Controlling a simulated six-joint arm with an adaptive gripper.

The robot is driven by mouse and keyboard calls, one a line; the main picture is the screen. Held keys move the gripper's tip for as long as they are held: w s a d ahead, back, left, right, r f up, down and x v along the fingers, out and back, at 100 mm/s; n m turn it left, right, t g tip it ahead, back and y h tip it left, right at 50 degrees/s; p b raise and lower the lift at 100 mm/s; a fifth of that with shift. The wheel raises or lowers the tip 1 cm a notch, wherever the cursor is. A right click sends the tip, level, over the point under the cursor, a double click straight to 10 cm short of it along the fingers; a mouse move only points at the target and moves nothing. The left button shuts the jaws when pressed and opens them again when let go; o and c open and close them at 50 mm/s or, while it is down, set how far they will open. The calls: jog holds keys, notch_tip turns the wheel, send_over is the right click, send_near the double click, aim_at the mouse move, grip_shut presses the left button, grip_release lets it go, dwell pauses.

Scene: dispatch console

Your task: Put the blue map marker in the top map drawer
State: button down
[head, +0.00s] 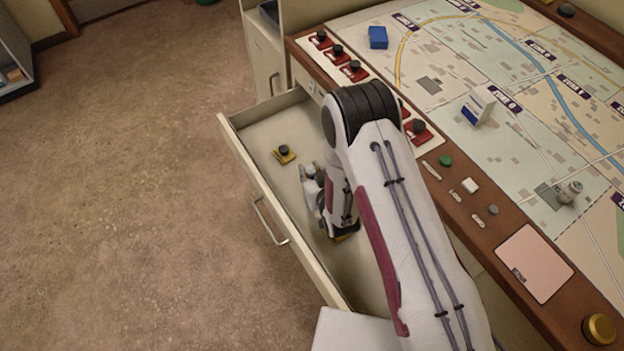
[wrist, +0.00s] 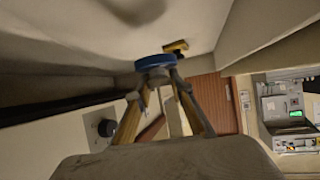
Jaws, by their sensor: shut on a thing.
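My gripper (wrist: 158,74) is shut on the blue map marker (wrist: 155,62), which shows as a blue disc between the fingertips in the wrist view. In the head view my gripper (head: 338,222) reaches down inside the open drawer (head: 229,137), and my arm hides the held marker there. The drawer is pulled out from the console, with a pale floor and a bar handle on its front. I cannot tell whether the marker touches the drawer floor.
A yellow marker with a black knob (head: 284,153) lies in the drawer's far part; a yellow piece (wrist: 176,46) also shows beyond the fingertips. A blue block (head: 377,37) and a white-and-blue holder (head: 478,107) stand on the map. Red-based knobs (head: 353,72) line the console edge.

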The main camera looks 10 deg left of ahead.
jog(key=shift+f, duration=0.7)
jog(key=shift+f, duration=0.15)
jog(key=shift+f, duration=1.95)
jog(key=shift+f, duration=0.15)
jog(key=c, duration=1.8)
grip_release()
jog(key=shift+r, duration=0.2)
jog(key=shift+v, duration=6)
jog(key=shift+f, duration=0.15)
